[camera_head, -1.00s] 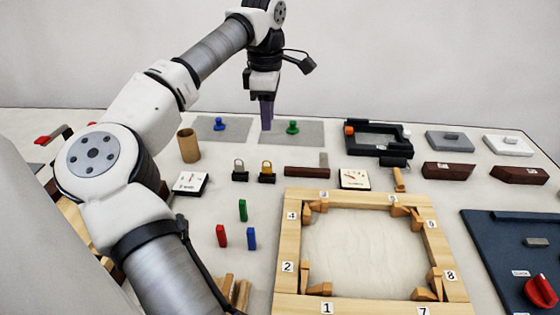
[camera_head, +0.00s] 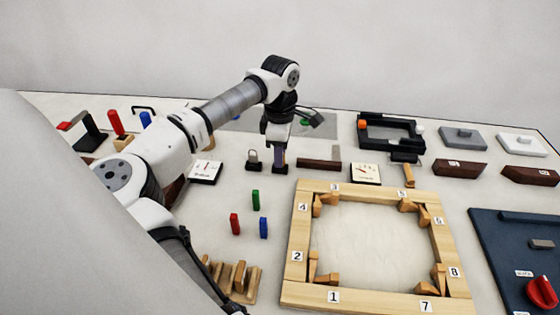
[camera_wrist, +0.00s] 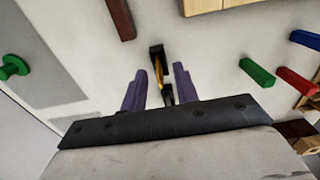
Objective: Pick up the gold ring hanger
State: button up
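The gold ring hanger (camera_head: 280,170) has a dark base and stands on the table beside the silver ring hanger (camera_head: 253,160). In the head view its gold ring is mostly hidden by my gripper (camera_head: 279,158), which points straight down over it. In the wrist view the gold part (camera_wrist: 158,70) shows between the two purple fingers of my gripper (camera_wrist: 160,72). The fingers are open, with a gap visible on both sides of it. I cannot tell how far down the fingertips reach.
A dark red bar (camera_head: 318,164) lies just right of the hanger, with a white gauge (camera_head: 365,174) beyond. Another gauge (camera_head: 205,172) is to the left. A wooden frame (camera_head: 294,235) is front right.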

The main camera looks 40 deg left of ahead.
jog(key=shift+f, duration=0.45)
grip_shut()
jog(key=shift+r, duration=0.15)
